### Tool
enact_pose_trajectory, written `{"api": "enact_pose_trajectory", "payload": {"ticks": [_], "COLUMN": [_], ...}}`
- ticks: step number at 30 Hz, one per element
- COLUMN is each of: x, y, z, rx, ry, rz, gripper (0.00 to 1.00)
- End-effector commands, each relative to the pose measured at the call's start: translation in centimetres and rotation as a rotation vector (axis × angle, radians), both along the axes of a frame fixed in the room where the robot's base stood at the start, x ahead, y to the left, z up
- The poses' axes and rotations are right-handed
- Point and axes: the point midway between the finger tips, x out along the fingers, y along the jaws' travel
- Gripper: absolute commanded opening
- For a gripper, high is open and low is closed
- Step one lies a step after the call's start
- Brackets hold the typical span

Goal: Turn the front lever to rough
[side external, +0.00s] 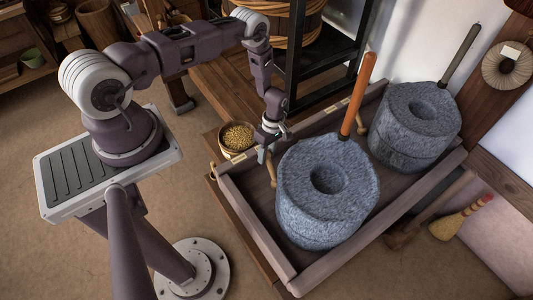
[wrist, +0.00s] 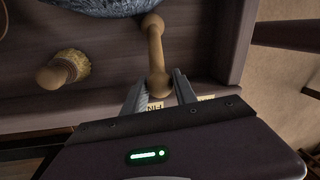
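The front lever (wrist: 155,50) is a tan wooden bar with rounded ends beside the front grey millstone (side external: 325,205). In the side view the front lever (side external: 273,168) stands at the stone's left edge. My gripper (wrist: 158,90) is open, with its fingers on either side of the lever's near knob and gaps showing. In the side view my gripper (side external: 267,140) is just above and beside the lever. A pale label (wrist: 155,106) under the fingers shows letters like "FIN", partly covered. Another label (wrist: 206,98) to its right is unreadable.
A second millstone (side external: 415,125) stands behind. An orange upright handle (side external: 357,95) rises from the front stone. A bowl of grain (side external: 237,138) is left of my gripper. A wooden tray rim (side external: 255,230) surrounds the stones. Another wooden knob (wrist: 58,70) is at left in the wrist view.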

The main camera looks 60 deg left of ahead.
Motion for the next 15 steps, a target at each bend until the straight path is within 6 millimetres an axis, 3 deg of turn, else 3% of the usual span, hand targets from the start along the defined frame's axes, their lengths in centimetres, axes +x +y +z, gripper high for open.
{"api": "enact_pose_trajectory", "payload": {"ticks": [1, 4, 5, 15], "x": [0.00, 0.01, 0.01, 0.02], "y": [0.00, -0.01, -0.01, -0.02], "z": [0.01, 0.02, 0.03, 0.06], "rx": [0.000, 0.000, 0.000, 0.000], "ry": [0.000, 0.000, 0.000, 0.000], "rz": [0.000, 0.000, -0.001, -0.001], "gripper": [0.22, 0.02, 0.00, 0.00]}}
